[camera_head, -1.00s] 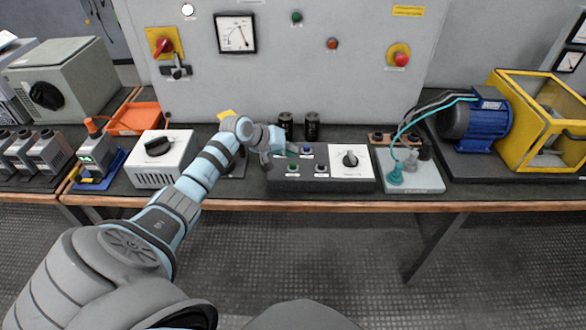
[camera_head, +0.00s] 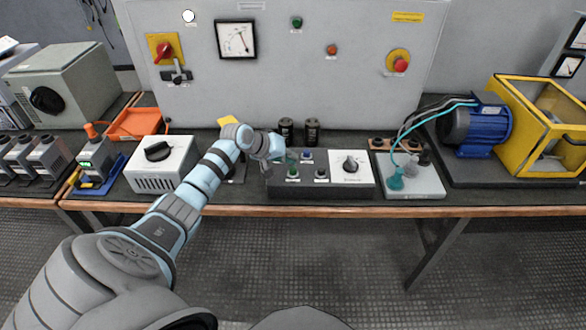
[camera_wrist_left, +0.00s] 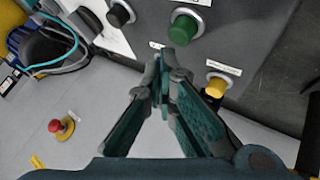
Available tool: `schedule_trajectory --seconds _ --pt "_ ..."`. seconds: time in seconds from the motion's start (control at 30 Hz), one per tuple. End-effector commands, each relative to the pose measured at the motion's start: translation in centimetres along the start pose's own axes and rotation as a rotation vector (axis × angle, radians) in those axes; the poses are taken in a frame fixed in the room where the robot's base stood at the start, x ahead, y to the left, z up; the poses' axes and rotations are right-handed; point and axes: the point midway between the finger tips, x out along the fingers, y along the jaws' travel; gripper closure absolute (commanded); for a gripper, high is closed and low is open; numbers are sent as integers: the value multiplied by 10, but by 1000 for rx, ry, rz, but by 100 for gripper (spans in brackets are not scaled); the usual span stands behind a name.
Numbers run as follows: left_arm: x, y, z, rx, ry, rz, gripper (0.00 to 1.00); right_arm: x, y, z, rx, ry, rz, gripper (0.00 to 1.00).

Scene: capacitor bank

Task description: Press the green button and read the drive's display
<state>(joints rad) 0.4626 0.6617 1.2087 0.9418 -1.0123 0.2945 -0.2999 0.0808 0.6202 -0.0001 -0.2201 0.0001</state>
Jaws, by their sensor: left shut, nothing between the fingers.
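The dark control box (camera_head: 325,190) stands at the front of the bench. Its green button (camera_head: 293,174) is at the lower left of its face; it also shows near the top of the wrist view (camera_wrist_left: 185,27). My left gripper (camera_head: 290,158) is above the box's left part, behind the green button. In the wrist view my gripper (camera_wrist_left: 163,72) is shut and empty, its tips below the green button in the picture and apart from it as far as I can see. A grey drive unit (camera_head: 95,155) on a blue stand has a small lit green display (camera_head: 86,163), too small to read.
A yellow button (camera_wrist_left: 217,87) and a black button (camera_wrist_left: 120,13) sit near the green one. A white panel with a knob (camera_head: 350,165) is at the box's right. Two black cylinders (camera_head: 312,130) stand behind. A white box (camera_head: 160,168) is left of my forearm.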

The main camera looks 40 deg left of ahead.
Motion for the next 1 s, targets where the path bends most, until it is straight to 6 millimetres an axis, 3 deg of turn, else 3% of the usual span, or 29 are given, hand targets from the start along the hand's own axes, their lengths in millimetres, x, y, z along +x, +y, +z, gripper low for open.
schedule_trajectory --seconds 1.0 --pt "6 -4 4 0 0 0 100 1 -1 0 0 0 -1 60"
